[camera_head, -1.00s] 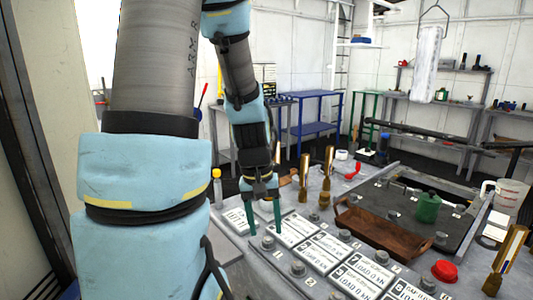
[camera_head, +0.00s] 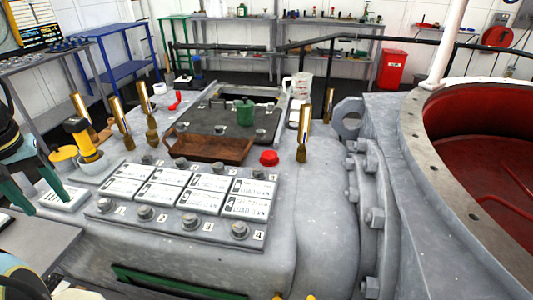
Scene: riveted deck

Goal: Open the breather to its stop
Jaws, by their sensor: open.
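I cannot tell for sure which part is the breather. A red round cap (camera_head: 268,158) stands on the grey housing, behind the right end of the labelled plates. A small red-handled part (camera_head: 174,100) sits farther back at the left. A yellow round cap (camera_head: 64,154) is near the left edge, beside a yellow and brass upright fitting (camera_head: 86,142). My gripper (camera_head: 46,202) is at the left edge, its two green fingers apart and pointing down over a white labelled plate. It is well left of the red cap, and I see nothing between the fingers.
White "LOAD 0 kN" plates (camera_head: 204,200) and several bolts cover the housing top. A brown wooden tray (camera_head: 208,148), a green canister (camera_head: 245,112) and a clear jug (camera_head: 297,85) stand behind. Brass uprights (camera_head: 304,126) rise around them. A large red-lined ring (camera_head: 440,190) fills the right.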

